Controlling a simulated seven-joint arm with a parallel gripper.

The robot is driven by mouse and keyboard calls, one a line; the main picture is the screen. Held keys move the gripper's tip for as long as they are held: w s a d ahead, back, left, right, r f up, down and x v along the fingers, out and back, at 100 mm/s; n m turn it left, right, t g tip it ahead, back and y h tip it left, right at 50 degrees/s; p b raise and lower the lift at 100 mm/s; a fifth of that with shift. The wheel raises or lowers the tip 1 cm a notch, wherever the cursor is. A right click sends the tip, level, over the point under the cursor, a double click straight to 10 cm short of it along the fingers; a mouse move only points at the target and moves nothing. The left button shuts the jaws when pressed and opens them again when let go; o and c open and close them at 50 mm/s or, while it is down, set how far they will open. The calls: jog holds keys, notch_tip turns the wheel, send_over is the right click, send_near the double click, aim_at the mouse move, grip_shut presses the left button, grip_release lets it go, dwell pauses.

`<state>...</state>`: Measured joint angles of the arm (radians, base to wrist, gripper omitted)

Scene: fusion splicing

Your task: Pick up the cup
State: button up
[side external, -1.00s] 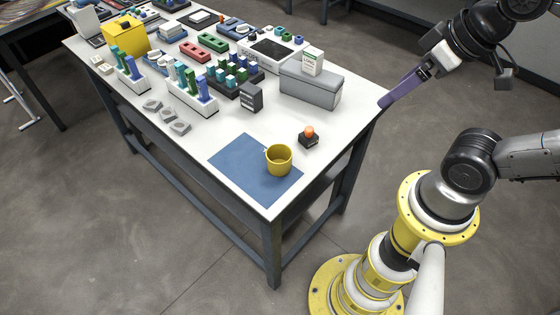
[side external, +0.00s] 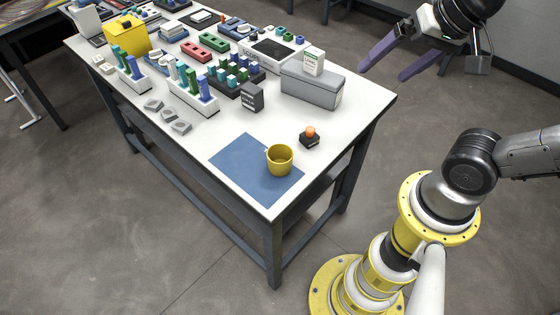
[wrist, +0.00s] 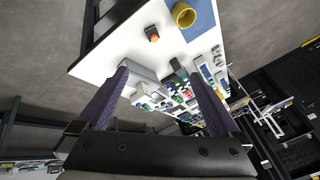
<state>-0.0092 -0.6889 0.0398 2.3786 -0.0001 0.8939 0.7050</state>
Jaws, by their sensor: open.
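A yellow cup (side external: 279,160) stands upright on a blue mat (side external: 232,158) near the front corner of the white table. In the wrist view the cup (wrist: 184,15) shows at the top, beyond the fingers. My gripper (side external: 380,74) is open and empty, with two purple fingers spread apart. It is raised beyond the table's right end, well away from the cup. In the wrist view both fingers of my gripper (wrist: 160,85) are visible, with nothing between them but the distant table.
A small black box with an orange knob (side external: 310,135) sits near the cup. A grey case (side external: 311,88) with a small white box (side external: 313,62) on it stands at the table's right edge. Racks of coloured vials (side external: 193,92) and other items crowd the far part.

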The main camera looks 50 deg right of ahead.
jog(key=w+a+m+g, duration=0.1)
jog(key=w+a+m, duration=0.1)
jog(key=w+m, duration=0.45)
jog(key=m+g, duration=0.4)
jog(key=m, duration=0.1)
send_over(280, 155)
jog(key=s+a, duration=0.1)
notch_tip(280, 155, down, 13)
jog(key=shift+n+g, duration=0.35)
jog(key=shift+g, duration=0.15)
jog(key=shift+s+a+f, duration=0.15)
jog(key=shift+f, duration=2.45)
jog(key=shift+s+a+f, duration=0.1)
jog(key=shift+a+f, duration=0.1)
jog(key=shift+f, duration=2.4)
jog(key=shift+s+a+f, duration=0.15)
jog(key=shift+f, duration=2.45)
jog(key=c, duration=1.4)
